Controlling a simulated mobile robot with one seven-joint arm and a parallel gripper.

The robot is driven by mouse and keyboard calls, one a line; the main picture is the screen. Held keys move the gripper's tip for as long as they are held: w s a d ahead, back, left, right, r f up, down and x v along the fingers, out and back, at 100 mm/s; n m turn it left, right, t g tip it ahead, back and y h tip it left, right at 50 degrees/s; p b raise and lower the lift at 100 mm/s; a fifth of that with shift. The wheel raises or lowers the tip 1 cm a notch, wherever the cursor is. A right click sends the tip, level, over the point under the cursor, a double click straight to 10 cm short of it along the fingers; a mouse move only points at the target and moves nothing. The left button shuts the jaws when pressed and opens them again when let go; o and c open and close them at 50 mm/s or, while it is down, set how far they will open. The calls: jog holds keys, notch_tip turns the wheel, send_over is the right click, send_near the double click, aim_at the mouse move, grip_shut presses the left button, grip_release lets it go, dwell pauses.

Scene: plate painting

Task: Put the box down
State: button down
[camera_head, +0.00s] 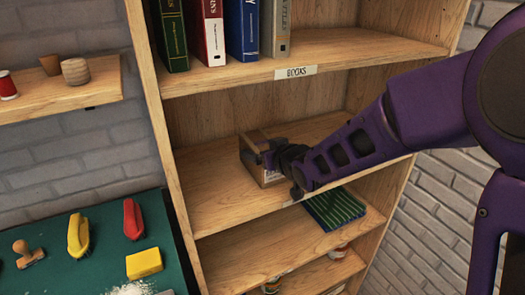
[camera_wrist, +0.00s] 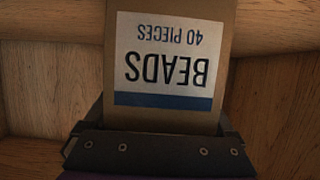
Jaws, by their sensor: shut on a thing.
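The box (camera_wrist: 165,60) is brown cardboard with a white and blue label reading "BEADS 40 PIECES", upside down in the wrist view. In the head view the box (camera_head: 250,155) is at the middle shelf (camera_head: 225,190) of a wooden bookcase, towards its left side. My gripper (camera_head: 268,160) reaches in from the right and is shut on the box. In the wrist view the gripper (camera_wrist: 160,140) spans the near end of the box. The gripper and arm hide part of the box, and I cannot tell whether its underside touches the shelf.
A green striped item (camera_head: 335,207) lies on the shelf below. A green table (camera_head: 80,250) with staplers and a yellow block (camera_head: 144,263) is at lower left. The middle shelf has bare room at its front left.

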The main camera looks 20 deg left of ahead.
grip_release()
jog(key=shift+d+r, duration=0.1)
jog(key=shift+r, duration=0.1)
jog(key=v, duration=1.2)
jog(key=shift+p, duration=0.45)
jog(key=shift+s, duration=0.1)
